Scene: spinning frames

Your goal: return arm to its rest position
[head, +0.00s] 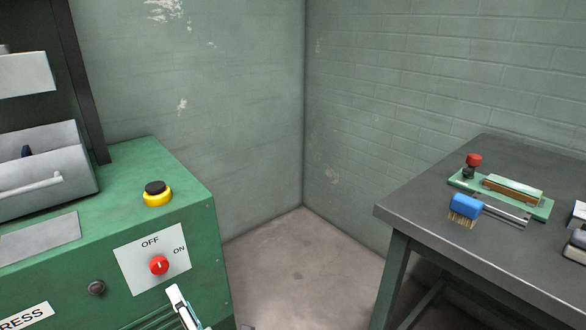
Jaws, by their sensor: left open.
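My left gripper (180,305) shows in part at the bottom edge of the head view, left of the middle. It is open and I see nothing in it. Its visible finger is white and stands in front of the lower front of the green machine (205,225), below the red knob. I cannot tell whether it touches the machine. The rest of the left arm is cut off by the frame. My right gripper is out of view.
The machine bears a red knob (159,265) on an OFF/ON plate (135,262) and a yellow-black button (157,194). A dark workbench (430,205) at right holds a blue brush (466,206) and a green fixture (535,208). Bare floor (300,255) lies between them.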

